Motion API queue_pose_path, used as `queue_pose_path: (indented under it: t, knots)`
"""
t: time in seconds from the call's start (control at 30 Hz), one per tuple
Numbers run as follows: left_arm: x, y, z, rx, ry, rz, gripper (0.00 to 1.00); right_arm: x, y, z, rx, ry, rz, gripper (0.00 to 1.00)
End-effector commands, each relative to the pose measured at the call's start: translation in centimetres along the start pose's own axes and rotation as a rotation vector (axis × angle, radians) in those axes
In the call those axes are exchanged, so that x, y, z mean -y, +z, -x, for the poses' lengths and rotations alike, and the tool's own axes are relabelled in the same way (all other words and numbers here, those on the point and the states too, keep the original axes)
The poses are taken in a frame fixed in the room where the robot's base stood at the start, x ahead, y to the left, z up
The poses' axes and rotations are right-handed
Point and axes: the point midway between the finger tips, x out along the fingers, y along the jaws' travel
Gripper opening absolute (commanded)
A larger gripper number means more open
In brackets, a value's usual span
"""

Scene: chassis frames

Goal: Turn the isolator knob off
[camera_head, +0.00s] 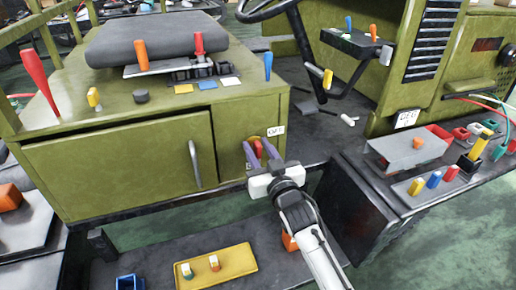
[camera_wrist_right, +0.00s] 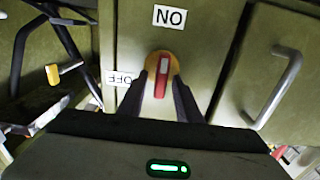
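The isolator knob (camera_wrist_right: 161,76) has a red handle with a white stripe on a round yellow base. In the right wrist view its handle stands nearly upright, in line with the ON label (camera_wrist_right: 170,16). The OFF label (camera_wrist_right: 121,79) is to its left; both labels appear turned in this view. In the head view the knob (camera_head: 258,148) is on the green cabinet front, partly hidden by my right gripper (camera_head: 262,155). That gripper is open, with one finger on each side of the red handle; it also shows in the wrist view (camera_wrist_right: 163,82). Contact is not clear. My left gripper is out of view.
A cabinet door with a metal handle (camera_head: 195,163) is left of the knob in the head view. A low bench with a yellow tray (camera_head: 240,261) stands below. A dark side table with a grey box (camera_head: 395,152) and coloured parts is at the right.

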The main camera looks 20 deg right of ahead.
Motion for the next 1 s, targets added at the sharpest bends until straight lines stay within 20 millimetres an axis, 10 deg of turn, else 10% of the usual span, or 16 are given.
queue_pose_path:
  t: [0.23, 1.0]
  knots:
    - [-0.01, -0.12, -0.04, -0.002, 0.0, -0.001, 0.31, 0.01, 0.01, 0.04, 0.0, 0.0, 0.0, 0.0]
    - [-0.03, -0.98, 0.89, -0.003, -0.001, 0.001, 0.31, 0.48, 0.03, 0.04, 0.002, 0.0, 0.319, 0.0]
